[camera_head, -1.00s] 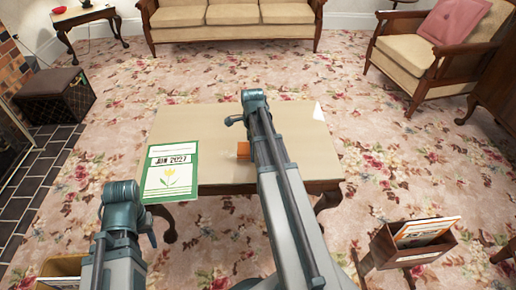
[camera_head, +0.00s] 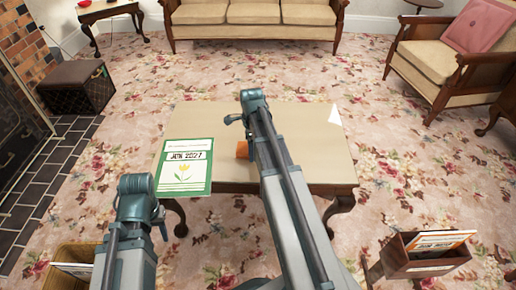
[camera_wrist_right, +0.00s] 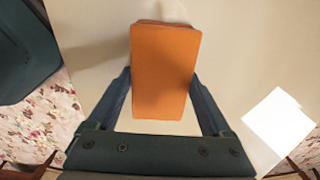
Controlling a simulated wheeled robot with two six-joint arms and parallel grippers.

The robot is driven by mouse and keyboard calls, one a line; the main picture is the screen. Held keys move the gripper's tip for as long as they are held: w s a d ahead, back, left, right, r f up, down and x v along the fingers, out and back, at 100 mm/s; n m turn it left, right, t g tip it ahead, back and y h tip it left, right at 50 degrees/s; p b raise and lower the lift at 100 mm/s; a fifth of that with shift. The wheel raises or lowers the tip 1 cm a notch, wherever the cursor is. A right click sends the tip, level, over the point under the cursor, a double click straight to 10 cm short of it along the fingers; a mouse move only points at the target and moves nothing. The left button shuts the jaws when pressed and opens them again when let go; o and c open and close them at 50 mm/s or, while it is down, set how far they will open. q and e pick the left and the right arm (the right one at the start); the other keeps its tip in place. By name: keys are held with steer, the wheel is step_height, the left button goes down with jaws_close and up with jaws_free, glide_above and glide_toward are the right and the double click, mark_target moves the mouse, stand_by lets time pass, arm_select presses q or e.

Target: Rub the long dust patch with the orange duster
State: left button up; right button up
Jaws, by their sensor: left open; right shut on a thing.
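The orange duster (camera_head: 242,149) is at the middle of the low table (camera_head: 300,150), partly hidden by my right arm. In the right wrist view the duster (camera_wrist_right: 165,75) is an orange block between the fingers of my right gripper (camera_wrist_right: 165,100), which is shut on it. I cannot tell whether it touches the tabletop. I cannot make out the long dust patch clearly; only a faint pale mark shows past the duster's far end. My left gripper (camera_head: 161,222) is left of the table's front, below the calendar, empty and open.
A green-bordered calendar (camera_head: 184,167) lies on the table's left end. A white patch (camera_head: 335,116), perhaps paper, is at the far right corner. A wooden rack (camera_head: 425,255) stands front right and a box (camera_head: 72,265) front left.

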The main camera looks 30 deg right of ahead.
mark_target(242, 148)
steer(key=shift+w+a+f, duration=0.1)
steer(key=shift+w+a, duration=0.4)
steer(key=shift+a, duration=0.35)
steer(key=shift+w+a, duration=0.45)
steer(key=shift+a, duration=0.35)
steer(key=shift+w+a, duration=0.55)
steer(key=shift+a, duration=0.3)
steer(key=shift+w+a, duration=0.55)
steer(key=shift+a, duration=0.25)
step_height(242, 148, up, 6)
steer(key=p, duration=0.6)
steer(key=shift+s+d, duration=0.1)
step_height(242, 148, up, 3)
steer(key=p, duration=0.3)
